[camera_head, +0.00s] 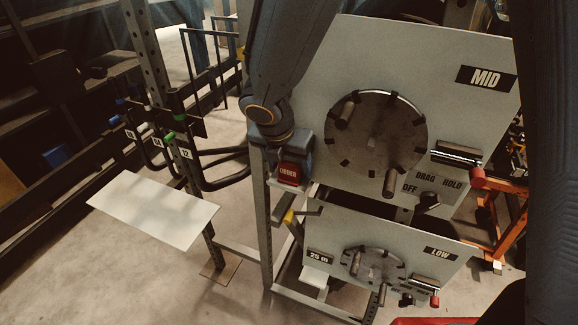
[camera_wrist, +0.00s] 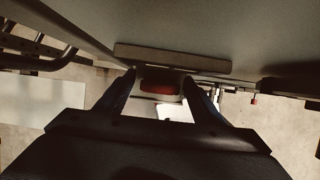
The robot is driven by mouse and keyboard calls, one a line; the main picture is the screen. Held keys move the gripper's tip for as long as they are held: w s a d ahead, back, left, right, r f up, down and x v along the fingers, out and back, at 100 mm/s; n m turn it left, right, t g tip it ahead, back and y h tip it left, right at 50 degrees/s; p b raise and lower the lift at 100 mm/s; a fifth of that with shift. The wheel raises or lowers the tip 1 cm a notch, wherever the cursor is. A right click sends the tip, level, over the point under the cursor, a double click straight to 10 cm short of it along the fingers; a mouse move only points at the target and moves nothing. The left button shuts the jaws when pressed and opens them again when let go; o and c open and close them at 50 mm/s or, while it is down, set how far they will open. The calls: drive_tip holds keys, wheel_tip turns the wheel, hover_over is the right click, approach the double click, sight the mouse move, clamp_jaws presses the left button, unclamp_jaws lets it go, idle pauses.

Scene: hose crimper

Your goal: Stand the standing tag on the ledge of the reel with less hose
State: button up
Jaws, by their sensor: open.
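The red tag (camera_head: 289,174), lettered ORDER, stands upright at the left edge of the MID reel panel (camera_head: 465,120). My gripper (camera_head: 290,150) is right at the tag from above. In the wrist view my gripper (camera_wrist: 159,78) is open, with the red tag (camera_wrist: 159,87) between its two fingers; whether they touch it is unclear. A pale ledge strip (camera_wrist: 172,59) runs along the panel beside the tag. The LOW reel panel (camera_head: 430,262) is below, with a 25 m label (camera_head: 319,257) and a small pale ledge (camera_head: 315,278) at its left. The hose amounts are hidden.
A white plate (camera_head: 152,208) juts out at left. Black hooks with numbered tags (camera_head: 186,153) hang on a post (camera_head: 150,55). The crank discs (camera_head: 376,140) and red-ended levers (camera_head: 477,177) stick out from the panels. A yellow-tipped bracket (camera_head: 291,216) sits above the LOW panel's left edge.

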drive_tip(key=v, duration=1.1)
drive_tip(key=shift+r+b, duration=0.15)
drive_tip(key=shift+b, duration=0.2)
drive_tip(key=shift+s+a, duration=0.1)
drive_tip(key=shift+s, duration=0.1)
